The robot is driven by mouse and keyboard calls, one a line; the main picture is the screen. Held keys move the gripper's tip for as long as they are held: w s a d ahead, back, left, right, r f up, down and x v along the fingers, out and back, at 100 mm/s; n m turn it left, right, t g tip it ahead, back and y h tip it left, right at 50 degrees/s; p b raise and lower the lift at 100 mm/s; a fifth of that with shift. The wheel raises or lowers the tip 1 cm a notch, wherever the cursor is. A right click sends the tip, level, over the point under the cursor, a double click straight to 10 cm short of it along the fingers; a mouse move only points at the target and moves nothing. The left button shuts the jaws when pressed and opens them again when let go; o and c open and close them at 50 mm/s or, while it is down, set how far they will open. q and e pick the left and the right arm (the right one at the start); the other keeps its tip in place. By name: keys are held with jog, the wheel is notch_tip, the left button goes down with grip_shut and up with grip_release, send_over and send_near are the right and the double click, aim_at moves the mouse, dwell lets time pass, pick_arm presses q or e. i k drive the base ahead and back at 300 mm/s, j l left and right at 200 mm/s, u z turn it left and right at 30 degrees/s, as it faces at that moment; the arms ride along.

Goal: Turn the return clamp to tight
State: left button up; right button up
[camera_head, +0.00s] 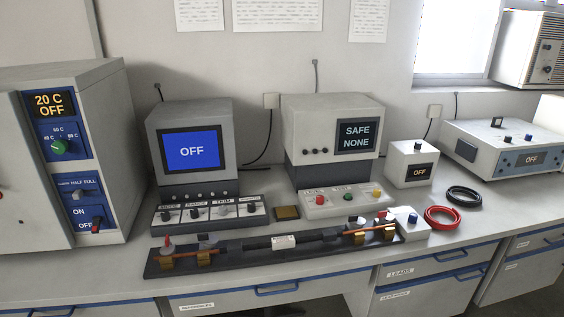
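A long dark test base (225,262) lies along the front of the bench. A cable sample (262,244) with a white label runs along it, with copper-coloured ends. A brass clamp block (174,262) with a red-topped knob (168,245) and a second brass block (204,259) with a dark knob (205,239) stand at its left end. More brass clamp parts (359,239) with dark and red knobs are at the right end. I cannot read which clamp is the return one or how tight it is. Neither gripper is in view.
Behind the base stand a monitor (190,135) reading OFF with a knob panel (210,212), and a tester (333,130) reading SAFE NONE. A small white box (407,222) touches or nears the base's right end. Red (445,218) and black (464,196) lead coils lie right. A cabinet (75,150) stands left.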

aim_at(384, 217)
jog(key=i+l, duration=0.15)
jog(key=i, duration=0.75)
jog(key=z, duration=1.8)
